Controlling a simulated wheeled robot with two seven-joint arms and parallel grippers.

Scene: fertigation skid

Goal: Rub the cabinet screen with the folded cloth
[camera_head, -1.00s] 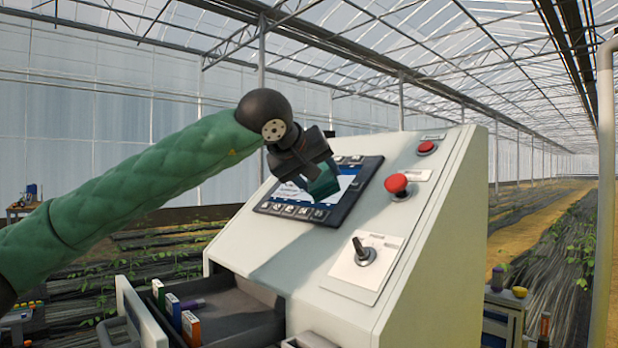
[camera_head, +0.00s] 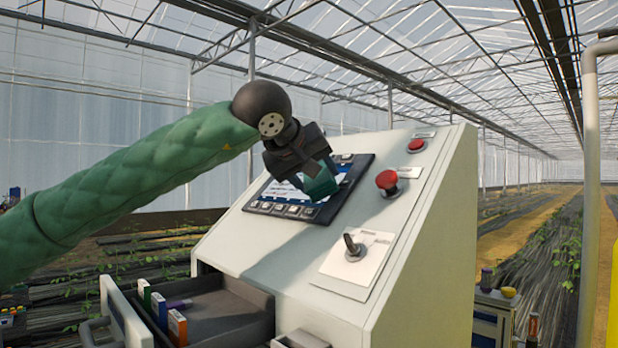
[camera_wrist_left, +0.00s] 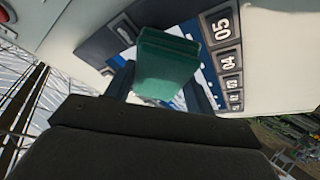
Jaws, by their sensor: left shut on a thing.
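The cabinet screen (camera_head: 290,190) is a dark-framed panel with a blue and white display and a row of keys, set in the sloped face of the pale cabinet. My left gripper (camera_head: 312,180) is shut on the green folded cloth (camera_head: 323,184), over the right part of the screen. In the left wrist view the cloth (camera_wrist_left: 167,62) sits between the fingers, in front of the screen (camera_wrist_left: 209,75) with its numbered keys. I cannot tell whether the cloth touches the glass. The right gripper is not in view.
A red mushroom button (camera_head: 388,181) and a rotary switch (camera_head: 354,247) stick out right of the screen. An open drawer (camera_head: 232,318) with several small boxes juts out below left. A pale pipe (camera_head: 590,180) stands at the far right.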

